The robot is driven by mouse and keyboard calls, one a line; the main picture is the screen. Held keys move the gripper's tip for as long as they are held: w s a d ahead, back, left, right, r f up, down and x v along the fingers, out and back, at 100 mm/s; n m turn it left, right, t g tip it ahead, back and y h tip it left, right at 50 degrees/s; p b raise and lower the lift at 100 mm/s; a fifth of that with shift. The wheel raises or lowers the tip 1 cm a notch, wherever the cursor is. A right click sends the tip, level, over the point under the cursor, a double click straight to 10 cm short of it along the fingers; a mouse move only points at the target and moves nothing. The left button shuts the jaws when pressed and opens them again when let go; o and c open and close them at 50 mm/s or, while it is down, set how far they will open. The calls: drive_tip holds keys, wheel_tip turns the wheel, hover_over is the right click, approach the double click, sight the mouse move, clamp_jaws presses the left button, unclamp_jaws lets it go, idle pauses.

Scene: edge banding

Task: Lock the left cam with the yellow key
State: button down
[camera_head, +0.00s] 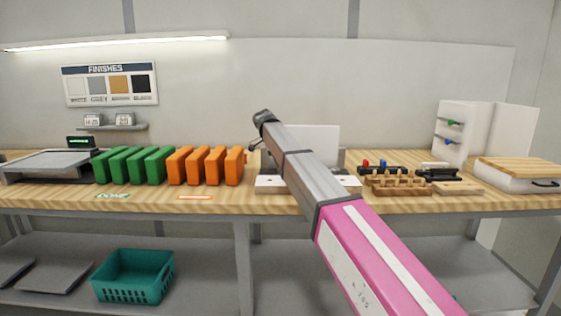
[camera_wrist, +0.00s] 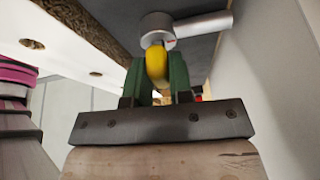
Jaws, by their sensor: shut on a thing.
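In the wrist view my gripper (camera_wrist: 158,78) has green fingers shut on a yellow key (camera_wrist: 157,64). The key's far end is at a round grey metal fitting (camera_wrist: 158,27) with a bar (camera_wrist: 203,24) running to the right. A small red mark shows on the fitting's edge. I cannot tell whether the key is seated in it or only touching, nor whether this is the left cam. In the head view my arm covers the middle of a white workpiece (camera_head: 269,184), with an upright white panel (camera_head: 318,138) behind. My gripper is hidden there.
Green blocks (camera_head: 132,165) and orange blocks (camera_head: 207,166) stand in a row left of my arm. A wooden rack (camera_head: 398,186) and a white cabinet (camera_head: 457,130) are on the right. In the wrist view, a pale wall (camera_wrist: 265,85) is close on the right and a drilled edge (camera_wrist: 62,62) on the left.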

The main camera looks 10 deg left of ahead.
drive_tip(key=shift+w+r, duration=0.1)
drive_tip(key=shift+r, duration=0.05)
idle(0.3)
drive_tip(key=shift+r, duration=2.85)
